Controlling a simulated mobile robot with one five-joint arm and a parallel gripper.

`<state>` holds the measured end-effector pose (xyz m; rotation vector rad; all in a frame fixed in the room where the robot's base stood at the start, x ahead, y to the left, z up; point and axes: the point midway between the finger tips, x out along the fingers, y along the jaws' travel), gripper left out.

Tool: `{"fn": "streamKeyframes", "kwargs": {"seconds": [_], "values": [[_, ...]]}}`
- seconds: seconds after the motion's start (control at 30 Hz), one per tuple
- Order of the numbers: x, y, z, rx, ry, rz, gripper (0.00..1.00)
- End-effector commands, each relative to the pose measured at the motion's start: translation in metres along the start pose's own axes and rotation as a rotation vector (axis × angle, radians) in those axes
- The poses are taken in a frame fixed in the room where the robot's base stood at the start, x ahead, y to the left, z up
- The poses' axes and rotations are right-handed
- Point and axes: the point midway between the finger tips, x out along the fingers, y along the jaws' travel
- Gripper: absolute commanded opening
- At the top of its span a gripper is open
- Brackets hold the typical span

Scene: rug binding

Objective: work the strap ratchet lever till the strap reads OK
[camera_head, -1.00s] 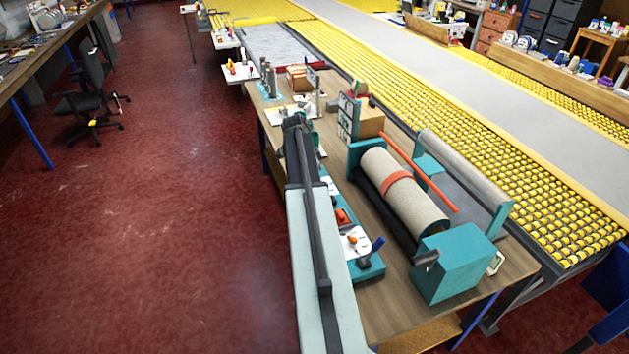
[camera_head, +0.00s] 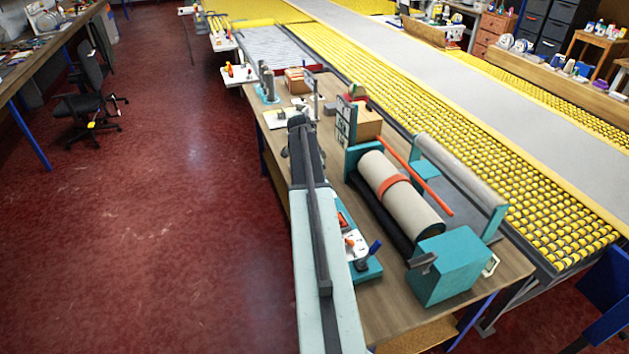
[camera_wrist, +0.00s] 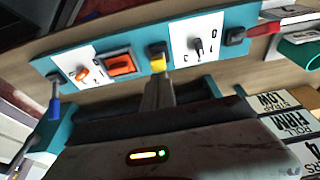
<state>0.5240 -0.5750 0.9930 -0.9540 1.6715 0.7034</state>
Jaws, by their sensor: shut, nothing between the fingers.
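My gripper (camera_wrist: 158,92) is shut and empty in the wrist view. Its fingertips are close to a yellow-tipped black control (camera_wrist: 158,62) on a teal panel (camera_wrist: 185,28); I cannot tell whether they touch. A lever with a blue handle (camera_wrist: 53,85) is at the panel's left end; it also shows in the head view (camera_head: 374,247). I cannot tell for sure which control is the strap ratchet lever. A sign (camera_wrist: 282,102) reads STRAP LOW. An orange strap (camera_head: 393,182) is around a beige roll (camera_head: 412,208). In the head view my arm hides the gripper's fingertips.
The panel also has an orange-red rocker switch (camera_wrist: 120,65), a dark knob (camera_wrist: 198,46) and a red handle (camera_wrist: 262,28). Another sign (camera_wrist: 290,126) reads ROLL FIRM. A teal box (camera_head: 458,265) stands at the roll's near end. Open red floor (camera_head: 190,240) is at the left.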

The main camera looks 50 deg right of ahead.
Motion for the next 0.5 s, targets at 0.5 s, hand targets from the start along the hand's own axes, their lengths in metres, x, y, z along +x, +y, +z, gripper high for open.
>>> {"fn": "streamKeyframes", "kwargs": {"seconds": [0.5], "values": [[-0.105,-0.002,-0.002,0.002,0.004,-0.002,0.00]]}}
